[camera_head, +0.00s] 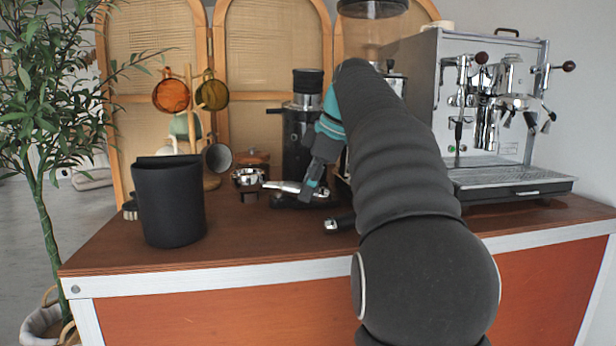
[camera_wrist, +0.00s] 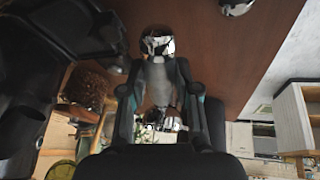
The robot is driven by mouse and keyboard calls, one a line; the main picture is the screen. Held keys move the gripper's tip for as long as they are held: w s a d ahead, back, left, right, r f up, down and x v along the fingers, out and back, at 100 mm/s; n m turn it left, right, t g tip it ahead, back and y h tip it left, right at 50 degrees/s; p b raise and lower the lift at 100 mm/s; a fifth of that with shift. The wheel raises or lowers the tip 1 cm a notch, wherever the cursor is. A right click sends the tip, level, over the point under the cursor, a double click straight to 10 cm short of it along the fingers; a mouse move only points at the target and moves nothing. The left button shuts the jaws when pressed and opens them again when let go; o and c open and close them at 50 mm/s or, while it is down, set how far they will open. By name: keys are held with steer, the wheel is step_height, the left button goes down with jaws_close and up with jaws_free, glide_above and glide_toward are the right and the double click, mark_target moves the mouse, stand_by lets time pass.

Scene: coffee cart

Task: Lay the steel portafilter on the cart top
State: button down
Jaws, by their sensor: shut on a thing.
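The steel portafilter (camera_head: 289,187) is in my gripper (camera_head: 317,186) in the head view, in front of the black grinder. My gripper is shut on the handle. The portafilter is over or close to the brown cart top (camera_head: 270,240); whether it touches the wood cannot be told. My arm hides part of the cart's middle.
A black bin (camera_head: 169,203) stands at the cart's left. The black grinder (camera_head: 299,135) is behind my gripper. Another handled metal tool (camera_head: 338,223) lies nearer the front. The espresso machine (camera_head: 490,110) fills the right. Bare wood lies between bin and tool.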

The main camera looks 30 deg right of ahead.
steer(key=shift+f+b, duration=0.8)
steer(key=shift+f, duration=0.95)
jaws_free()
steer(key=shift+f, duration=0.1)
stand_by(0.4)
steer(key=shift+r+p, duration=0.85)
steer(key=shift+r, duration=2.6)
steer(key=shift+r, duration=0.1)
